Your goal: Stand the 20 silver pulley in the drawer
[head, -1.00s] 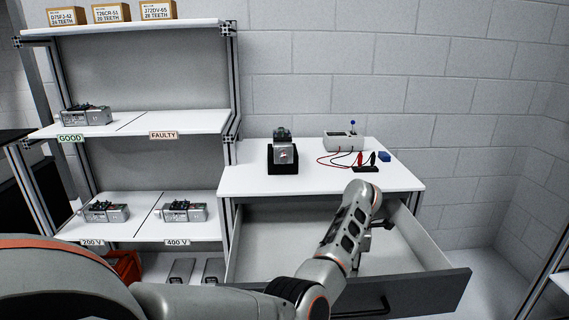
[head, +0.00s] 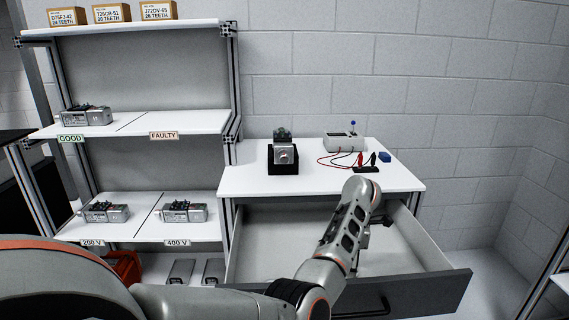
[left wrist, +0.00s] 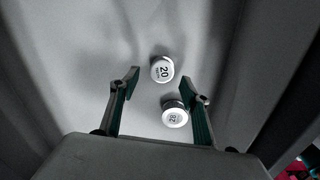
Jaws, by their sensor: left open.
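The pulley marked 20 (left wrist: 162,69) sits in the open drawer (head: 420,294), its white labelled face towards the left wrist camera. My left gripper (left wrist: 160,78) is open and empty. Its two fingers are on either side of the pulleys, touching neither as far as I can tell. In the head view my arm reaches into the drawer and hides the pulleys. My right gripper is not in view.
Shelves with servos and boxes stand left. The drawer's walls surround my gripper; its visible left floor is clear.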

